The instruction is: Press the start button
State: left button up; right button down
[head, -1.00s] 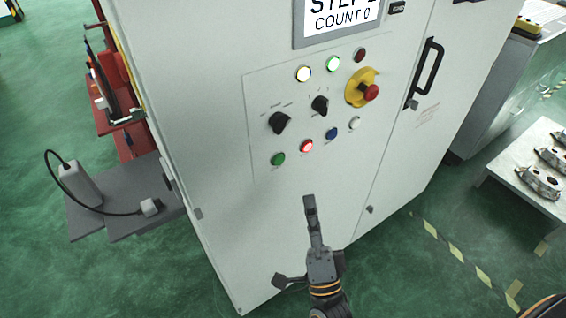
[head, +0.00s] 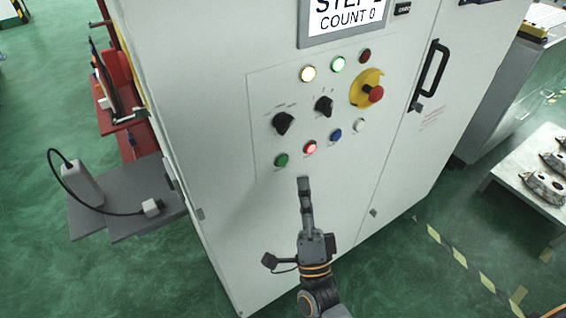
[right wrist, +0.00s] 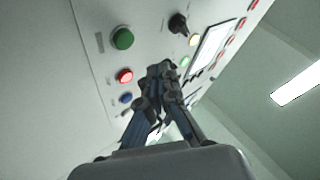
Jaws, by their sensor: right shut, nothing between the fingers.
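The control cabinet (head: 230,220) carries a panel of buttons and knobs. In its bottom row are a green button (head: 281,160), a lit red button (head: 310,147), a blue button (head: 335,134) and a white button (head: 359,125). No label that I can read marks the start button. My right gripper (head: 303,184) is shut and empty, just below the green and red buttons in the head view. The right wrist view shows its closed fingertips (right wrist: 160,70), with the green button (right wrist: 122,39) and red button (right wrist: 125,76) to their left. My left gripper is not in view.
Above the row are two dark knobs (head: 284,123), indicator lamps (head: 308,73), a red emergency stop (head: 376,93) on yellow and a display (head: 345,16). A door handle (head: 428,75) sticks out at right. A table with castings (head: 541,186) stands farther right.

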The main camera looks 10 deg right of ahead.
aim_at(282, 161)
jog(key=shift+w+a+b, duration=0.15)
jog(key=shift+w+a, duration=0.1)
jog(key=shift+w, duration=0.4)
jog(key=shift+w+a+b, duration=0.2)
jog(key=shift+w, duration=0.4)
jog(key=shift+w+a+b, duration=0.15)
jog(key=shift+w+a, duration=0.1)
jog(key=shift+w, duration=0.4)
jog(key=shift+w+a, duration=0.15)
jog(key=shift+w, duration=0.25)
jog(key=shift+w+a+b, duration=0.15)
jog(key=shift+w+b, duration=0.2)
jog(key=shift+b, duration=0.05)
dwell(0.6)
jog(key=shift+s, duration=0.1)
jog(key=shift+s+d, duration=0.25)
jog(key=shift+s, duration=0.45)
